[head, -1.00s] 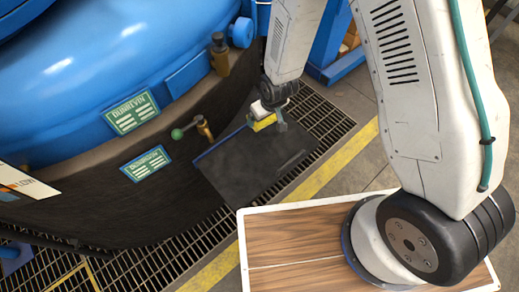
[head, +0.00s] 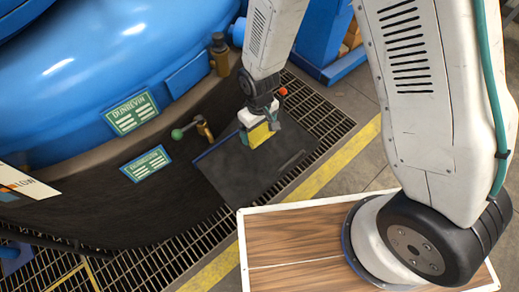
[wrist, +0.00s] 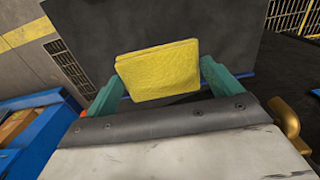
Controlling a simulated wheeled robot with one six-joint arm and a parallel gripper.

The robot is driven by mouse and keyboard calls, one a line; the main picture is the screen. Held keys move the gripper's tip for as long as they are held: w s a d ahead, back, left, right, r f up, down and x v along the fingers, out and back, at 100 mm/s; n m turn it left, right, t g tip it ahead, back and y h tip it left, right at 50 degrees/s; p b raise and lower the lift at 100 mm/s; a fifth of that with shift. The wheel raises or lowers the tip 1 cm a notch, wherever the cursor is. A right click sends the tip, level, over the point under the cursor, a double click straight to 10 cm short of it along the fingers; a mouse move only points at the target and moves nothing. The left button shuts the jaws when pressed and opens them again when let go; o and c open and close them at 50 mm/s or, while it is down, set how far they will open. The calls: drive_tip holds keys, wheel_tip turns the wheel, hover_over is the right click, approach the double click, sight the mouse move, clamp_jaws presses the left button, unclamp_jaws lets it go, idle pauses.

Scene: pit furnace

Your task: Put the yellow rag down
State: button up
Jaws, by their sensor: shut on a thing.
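The yellow rag (head: 258,136) is a flat, folded yellow piece held in my gripper (head: 260,138). In the wrist view the rag (wrist: 158,70) sits between the two green fingers of my gripper (wrist: 160,80), which are shut on its sides. In the head view my gripper is over the dark flat panel (head: 235,178) beside the blue vessel. I cannot tell whether the rag touches that panel or hangs above it.
The blue vessel (head: 110,75) with green plates (head: 132,113) stands at left. A green-knobbed lever (head: 178,133) is near the panel's left edge. Floor grating (head: 320,115) and a yellow line (head: 330,170) lie right. A blue bin (head: 340,65) stands at the back.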

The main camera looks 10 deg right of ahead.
sight(259, 150)
drive_tip(key=shift+f, duration=4.8)
drive_tip(key=o, duration=0.7)
drive_tip(key=shift+f, duration=0.15)
